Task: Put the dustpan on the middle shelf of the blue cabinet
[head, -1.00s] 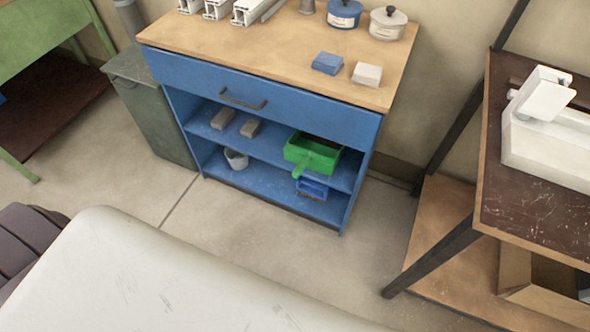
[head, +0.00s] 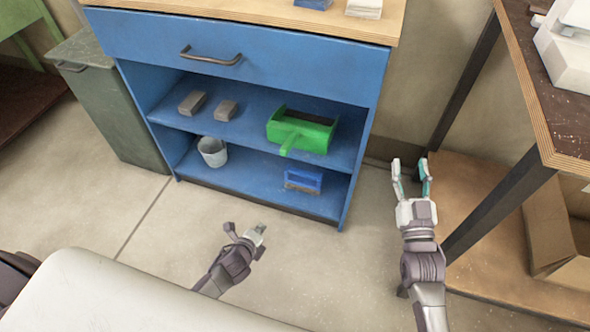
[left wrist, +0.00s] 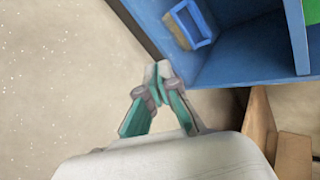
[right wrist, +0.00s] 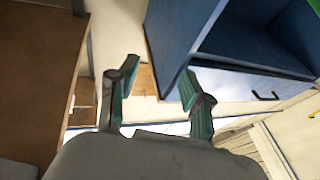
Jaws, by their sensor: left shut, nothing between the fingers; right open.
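The green dustpan (head: 301,131) sits on the middle shelf (head: 240,126) of the blue cabinet (head: 235,50), toward its right side. Its handle points out over the shelf's front edge. Part of its green also shows at the top right of the left wrist view (left wrist: 299,25). My left gripper (head: 258,232) is shut and empty, low in front of the cabinet and apart from it. My right gripper (head: 411,172) is open and empty, to the right of the cabinet. Neither gripper touches the dustpan.
Two grey blocks (head: 192,103) lie on the middle shelf, left of the dustpan. A grey bucket (head: 213,151) and a blue-framed item (head: 303,181) stand on the bottom shelf. A brown table (head: 550,110) stands at the right, a green bin (head: 105,100) at the left.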

